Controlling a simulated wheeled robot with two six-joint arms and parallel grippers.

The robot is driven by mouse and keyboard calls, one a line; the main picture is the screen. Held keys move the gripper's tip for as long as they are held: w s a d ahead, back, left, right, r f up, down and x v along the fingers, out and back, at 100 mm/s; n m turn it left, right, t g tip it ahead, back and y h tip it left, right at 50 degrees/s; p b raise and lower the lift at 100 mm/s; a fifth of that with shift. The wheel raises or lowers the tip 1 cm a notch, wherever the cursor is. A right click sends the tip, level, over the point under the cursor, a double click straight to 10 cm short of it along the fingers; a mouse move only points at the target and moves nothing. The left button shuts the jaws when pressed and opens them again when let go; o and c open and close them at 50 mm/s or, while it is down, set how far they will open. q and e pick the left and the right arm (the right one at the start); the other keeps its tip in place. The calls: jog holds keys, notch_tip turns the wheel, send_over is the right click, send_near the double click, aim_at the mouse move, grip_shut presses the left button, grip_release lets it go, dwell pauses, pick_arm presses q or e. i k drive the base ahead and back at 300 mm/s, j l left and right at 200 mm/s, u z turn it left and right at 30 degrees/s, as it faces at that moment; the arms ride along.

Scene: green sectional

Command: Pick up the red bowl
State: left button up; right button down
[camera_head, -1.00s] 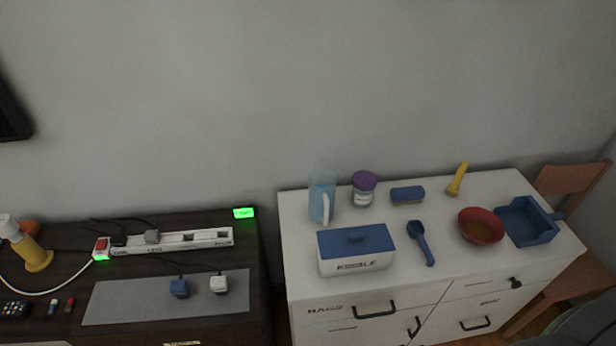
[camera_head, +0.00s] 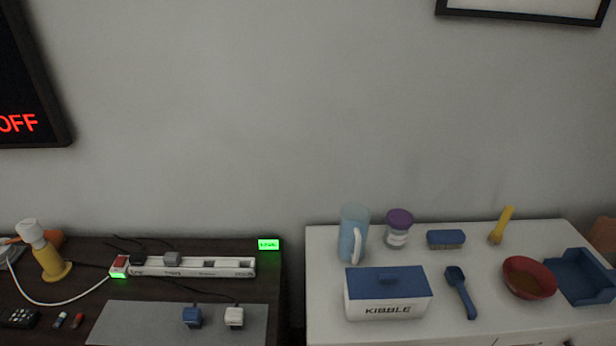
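The red bowl (camera_head: 528,277) stands upright on the white cabinet top at the right of the head view. Neither of my grippers shows in the head view.
On the white cabinet (camera_head: 330,330) also stand a kibble box (camera_head: 387,293), a blue pitcher (camera_head: 352,236), a purple-lidded jar (camera_head: 398,230), a blue brush (camera_head: 445,239) and a yellow flashlight-like item (camera_head: 501,226). A dark desk at left holds a power strip (camera_head: 193,266).

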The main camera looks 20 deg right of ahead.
aim_at(529, 280)
jog(key=z, duration=1.95)
jog(key=u, duration=0.3)
jog(key=i+l+u, duration=0.15)
jog(key=l+u, duration=0.15)
jog(key=i+l+u, duration=0.25)
jog(key=l+u, duration=0.55)
jog(key=l, duration=0.2)
jog(key=i+l, duration=0.05)
